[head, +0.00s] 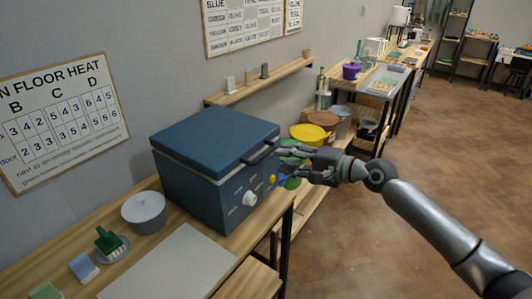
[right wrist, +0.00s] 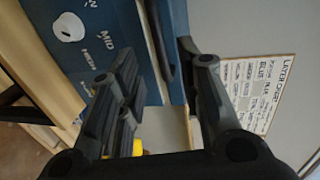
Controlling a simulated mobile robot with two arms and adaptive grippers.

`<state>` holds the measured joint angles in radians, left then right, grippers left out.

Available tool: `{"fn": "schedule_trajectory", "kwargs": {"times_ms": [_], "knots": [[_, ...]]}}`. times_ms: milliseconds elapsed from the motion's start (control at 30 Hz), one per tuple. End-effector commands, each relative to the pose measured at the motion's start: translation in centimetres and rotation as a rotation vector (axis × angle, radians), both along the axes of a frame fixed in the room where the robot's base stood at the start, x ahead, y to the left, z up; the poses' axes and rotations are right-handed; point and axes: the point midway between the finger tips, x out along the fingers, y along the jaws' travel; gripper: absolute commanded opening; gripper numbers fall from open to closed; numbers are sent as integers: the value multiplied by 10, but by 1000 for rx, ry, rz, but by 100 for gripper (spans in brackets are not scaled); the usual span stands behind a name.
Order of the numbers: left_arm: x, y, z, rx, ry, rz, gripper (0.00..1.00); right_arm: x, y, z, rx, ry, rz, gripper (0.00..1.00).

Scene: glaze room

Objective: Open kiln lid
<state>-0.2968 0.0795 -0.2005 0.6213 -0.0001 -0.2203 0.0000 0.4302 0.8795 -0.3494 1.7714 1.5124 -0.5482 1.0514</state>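The kiln (head: 215,160) is a dark blue box on the wooden bench, with a white dial and a yellow button on its front. Its blue lid (head: 210,133) is down, with a pale seam below it. A dark bar handle (head: 262,152) is on the lid's front edge; in the right wrist view the handle (right wrist: 162,45) lies beyond the fingers, roughly between their tips. My right gripper (head: 284,160) is open, just right of the handle, with its fingers pointing at the kiln. I cannot tell if it touches. My left gripper is not in view.
On the bench are a grey lidded pot (head: 146,212), a green brush on a dish (head: 110,244), a blue-white block (head: 84,267) and a pale board (head: 170,268). A wall shelf (head: 262,82) is behind the kiln. Coloured tubs (head: 308,133) stand beyond; the floor at right is clear.

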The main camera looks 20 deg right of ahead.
Motion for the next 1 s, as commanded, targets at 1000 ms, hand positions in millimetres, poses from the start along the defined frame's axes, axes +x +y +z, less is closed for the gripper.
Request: {"fn": "schedule_trajectory", "kwargs": {"times_ms": [1000], "knots": [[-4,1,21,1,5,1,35,60,46,-16,-2,-1,-2,16]]}}
